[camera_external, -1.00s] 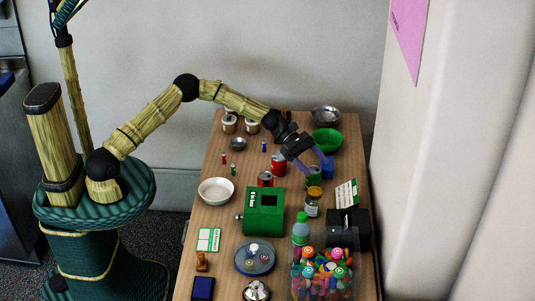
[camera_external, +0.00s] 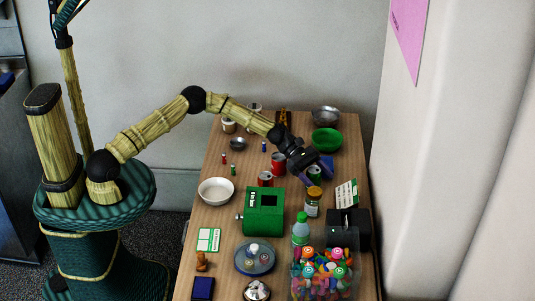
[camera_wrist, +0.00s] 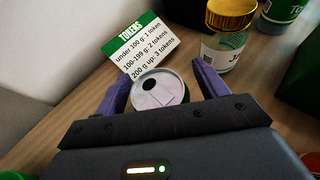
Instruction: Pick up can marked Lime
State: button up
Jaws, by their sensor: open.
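A small green can (camera_external: 314,174) stands upright on the table (camera_external: 222,150), among red cans. In the wrist view a can (camera_wrist: 158,92) with a silvery lid and a bit of green side shows between my fingers; its marking cannot be read. My gripper (camera_wrist: 163,88) is open, with one purple finger on each side of the can. Whether the fingers touch it cannot be told. In the outside view my gripper (camera_external: 317,166) is low over the green can and partly hides it.
Red cans (camera_external: 278,163) (camera_external: 265,179) stand close to the left. A yellow-lidded jar (camera_external: 313,200) stands just in front, and it shows in the wrist view (camera_wrist: 225,45). A token sign (camera_external: 346,193) is at right. A green bowl (camera_external: 326,141) is behind.

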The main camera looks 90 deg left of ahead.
jog(key=shift+c, duration=0.4)
jog(key=c, duration=0.9)
jog(key=shift+r, duration=0.1)
jog(key=shift+c, duration=0.2)
notch_tip(320, 180, up, 10)
jog(key=shift+f+p, duration=0.1)
jog(key=shift+p, duration=0.4)
